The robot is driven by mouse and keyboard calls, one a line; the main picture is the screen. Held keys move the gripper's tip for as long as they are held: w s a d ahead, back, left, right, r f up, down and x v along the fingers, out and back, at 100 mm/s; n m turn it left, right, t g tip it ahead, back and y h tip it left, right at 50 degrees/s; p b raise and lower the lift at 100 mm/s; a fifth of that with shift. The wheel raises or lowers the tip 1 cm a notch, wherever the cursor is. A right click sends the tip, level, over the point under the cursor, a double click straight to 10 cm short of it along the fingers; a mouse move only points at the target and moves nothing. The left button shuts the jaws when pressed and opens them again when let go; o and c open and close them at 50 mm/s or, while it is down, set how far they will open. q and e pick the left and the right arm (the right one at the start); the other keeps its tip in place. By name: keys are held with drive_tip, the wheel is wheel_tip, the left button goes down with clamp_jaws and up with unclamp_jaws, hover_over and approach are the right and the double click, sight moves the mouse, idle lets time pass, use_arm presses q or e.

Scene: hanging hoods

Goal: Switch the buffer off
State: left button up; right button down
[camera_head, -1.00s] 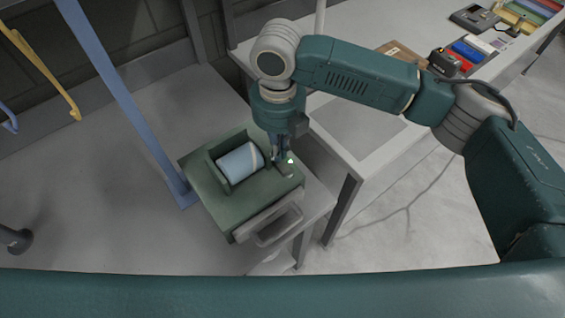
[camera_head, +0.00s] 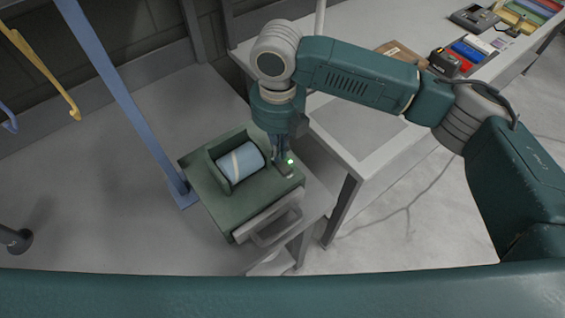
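The buffer (camera_head: 222,203) is a green box with a light blue roller (camera_head: 241,163) in its open top. The roller carries a pale stripe. A small green light (camera_head: 291,162) glows beside a dark switch part (camera_head: 286,171) on the box's right side. My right gripper (camera_head: 280,160) points down at this part from above, its fingertips at or very close to it. Whether they touch it, and whether they are open or shut, I cannot tell. The switch is partly hidden by the fingers. My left gripper is not in view.
The buffer stands on a grey surface with a grey handle (camera_head: 272,222) at its front. A blue post (camera_head: 120,90) rises just left of it. A grey table (camera_head: 365,150) is to the right, with coloured items at the back.

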drive_tip(key=shift+f+b, duration=0.3)
drive_tip(key=shift+f, duration=0.75)
drive_tip(key=shift+r, duration=0.1)
wheel_tip(320, 180, up, 7)
drive_tip(key=p, duration=0.7)
idle(0.4)
idle(0.4)
